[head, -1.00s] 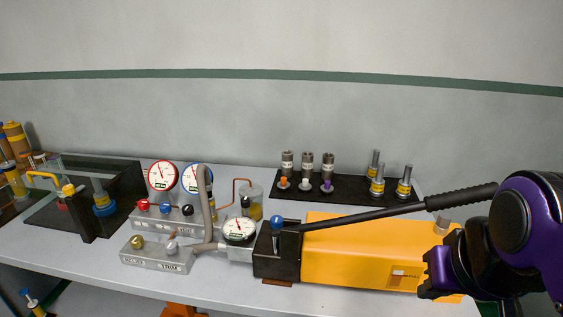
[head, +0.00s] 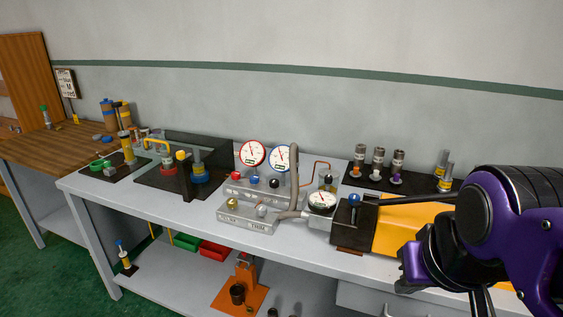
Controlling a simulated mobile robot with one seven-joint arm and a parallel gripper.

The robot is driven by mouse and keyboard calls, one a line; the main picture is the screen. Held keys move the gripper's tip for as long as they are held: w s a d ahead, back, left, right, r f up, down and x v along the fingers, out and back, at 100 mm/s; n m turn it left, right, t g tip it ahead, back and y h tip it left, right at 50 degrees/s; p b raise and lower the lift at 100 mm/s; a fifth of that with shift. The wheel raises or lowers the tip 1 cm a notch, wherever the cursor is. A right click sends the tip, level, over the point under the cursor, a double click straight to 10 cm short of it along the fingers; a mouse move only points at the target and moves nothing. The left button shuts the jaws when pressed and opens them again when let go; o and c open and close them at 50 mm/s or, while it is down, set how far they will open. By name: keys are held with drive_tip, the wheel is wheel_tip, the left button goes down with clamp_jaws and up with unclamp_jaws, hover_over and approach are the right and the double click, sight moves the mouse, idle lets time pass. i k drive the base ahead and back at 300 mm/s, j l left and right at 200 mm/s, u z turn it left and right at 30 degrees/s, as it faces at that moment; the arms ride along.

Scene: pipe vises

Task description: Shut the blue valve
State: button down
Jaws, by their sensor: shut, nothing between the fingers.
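Two blue knobs show in the head view. One small blue knob (head: 253,181) sits in a row between a red knob (head: 236,176) and a black knob (head: 274,182) on the grey gauge manifold (head: 235,190), below the red-rimmed and blue-rimmed gauges. The other, a blue ball knob (head: 355,199), stands on the black head block of the yellow pump (head: 400,222). My gripper (head: 480,303) is at the lower right, in front of the pump and well to the right of both knobs. It is shut and empty, and the bottom edge cuts it off.
A lower grey block (head: 247,219) with a brass knob stands before the manifold. A grey hose rises beside the gauges. The pump's black lever (head: 425,200) runs right behind my arm. A dark tray (head: 160,183) with clear panels is left; a bottle rack (head: 365,184) is behind.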

sight(255, 178)
drive_tip(key=k+j+u, duration=0.25)
drive_tip(key=j+u, duration=0.25)
drive_tip(key=i+j+z, duration=0.25)
drive_tip(key=i+j, duration=0.15)
drive_tip(key=i+j+z, duration=0.25)
drive_tip(key=i+j, duration=0.15)
drive_tip(key=i+j+z, duration=0.3)
drive_tip(key=j, duration=0.3)
